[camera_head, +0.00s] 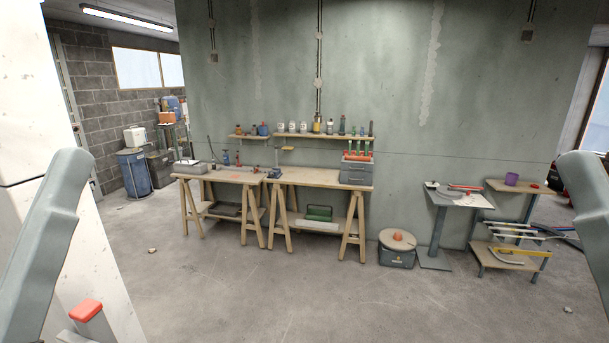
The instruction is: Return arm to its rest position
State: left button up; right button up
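Grey arm links of mine show at the far left and far right edges of the head view. Neither my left gripper nor my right gripper is in the picture, so I cannot see their fingers or whether they hold anything. No conduit reel can be made out clearly in this view.
Two trestle workbenches (318,178) with tools stand against the wall. A grey bin with a round lid (397,256) stands on the floor. Small tables (460,199) stand at right, with a low stand (511,257). A blue barrel (134,172) stands back left. The floor (290,290) ahead is mostly clear.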

pick_arm(q)
notch_tip(320, 180, up, 28)
jog(key=p, duration=2.4)
pick_arm(e)
notch_tip(320, 180, up, 28)
pick_arm(q)
notch_tip(320, 180, down, 54)
jog(key=b, duration=5.4)
jog(key=shift+f, duration=0.25)
pick_arm(e)
notch_tip(320, 180, down, 54)
jog(key=shift+f, duration=0.25)
